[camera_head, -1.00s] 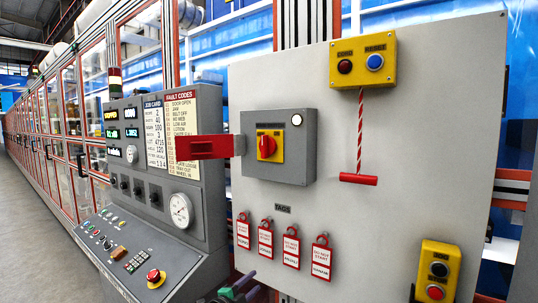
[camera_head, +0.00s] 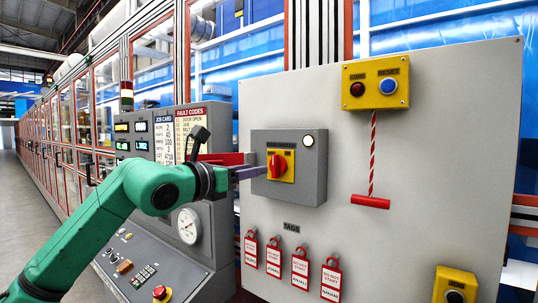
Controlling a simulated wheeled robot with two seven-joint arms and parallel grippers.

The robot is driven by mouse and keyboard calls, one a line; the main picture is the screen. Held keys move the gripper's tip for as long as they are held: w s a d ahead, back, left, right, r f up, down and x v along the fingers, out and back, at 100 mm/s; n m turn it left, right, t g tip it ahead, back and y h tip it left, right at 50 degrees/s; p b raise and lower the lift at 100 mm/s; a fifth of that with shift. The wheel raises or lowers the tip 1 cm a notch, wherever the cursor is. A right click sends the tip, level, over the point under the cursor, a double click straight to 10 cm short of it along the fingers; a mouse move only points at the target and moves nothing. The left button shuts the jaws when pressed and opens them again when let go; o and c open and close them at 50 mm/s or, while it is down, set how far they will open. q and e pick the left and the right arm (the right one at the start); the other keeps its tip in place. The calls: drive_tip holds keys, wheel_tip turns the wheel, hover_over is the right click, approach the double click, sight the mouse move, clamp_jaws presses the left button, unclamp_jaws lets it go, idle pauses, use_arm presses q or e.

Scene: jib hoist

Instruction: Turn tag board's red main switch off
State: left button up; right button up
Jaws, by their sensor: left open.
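The red main switch (camera_head: 276,166) is a red rotary handle on a yellow plate, on a grey box (camera_head: 312,176) fixed to the tag board (camera_head: 420,140). A small white round lamp (camera_head: 308,141) sits at the box's upper right. My left gripper (camera_head: 262,171) reaches in from the left with its purple-grey fingers beside the switch's left side. It is open. Whether the fingertips touch the handle I cannot tell. My right gripper is out of view.
A red bracket (camera_head: 222,158) sticks out at the box's left, behind my gripper. Red tags (camera_head: 273,256) hang below. A yellow button box (camera_head: 376,82) with a red pull handle (camera_head: 370,202) is to the right. A grey console (camera_head: 150,262) stands at the left.

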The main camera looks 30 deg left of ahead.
sight(273, 164)
use_arm(q)
drive_tip(key=w+p, duration=0.1)
drive_tip(key=w, duration=0.1)
drive_tip(key=w+d+p, duration=0.1)
drive_tip(key=w, duration=0.1)
drive_tip(key=w+p, duration=0.1)
drive_tip(key=w, duration=0.1)
drive_tip(key=shift+w+d+r, duration=0.2)
drive_tip(key=shift+w+r, duration=0.05)
drive_tip(key=shift+r, duration=0.1)
drive_tip(key=shift+w+a+f, duration=0.1)
drive_tip(key=shift+w+f, duration=0.15)
drive_tip(key=shift+f, duration=0.05)
drive_tip(key=shift+s+r, duration=0.1)
clamp_jaws()
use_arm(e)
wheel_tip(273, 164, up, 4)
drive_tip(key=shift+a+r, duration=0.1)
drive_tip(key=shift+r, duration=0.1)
